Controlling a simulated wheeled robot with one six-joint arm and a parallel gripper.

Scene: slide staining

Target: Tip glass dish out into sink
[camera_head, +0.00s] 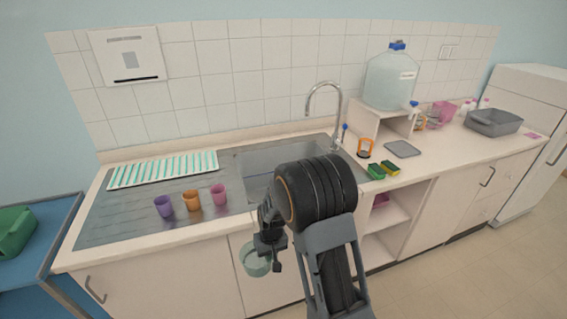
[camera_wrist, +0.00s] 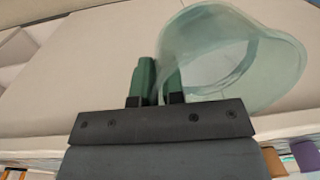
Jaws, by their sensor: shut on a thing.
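The glass dish (camera_head: 254,260) is a small, pale green, see-through round vessel. In the head view it hangs in front of the cabinet doors, below the counter's front edge. My gripper (camera_head: 268,244) is shut on the dish's wall. In the wrist view my gripper's green fingers (camera_wrist: 158,82) pinch the wall of the dish (camera_wrist: 226,60), and its round opening shows. I cannot tell whether it holds anything. The metal sink (camera_head: 255,162) is set in the counter behind my arm. My arm hides part of its basin.
Purple, orange and pink cups (camera_head: 191,200) stand on the drainboard left of the sink. A striped mat (camera_head: 163,169) lies behind them. A tall faucet (camera_head: 338,100) rises behind the sink. Sponges (camera_head: 384,171) lie to its right. A blue table (camera_head: 50,225) stands at far left.

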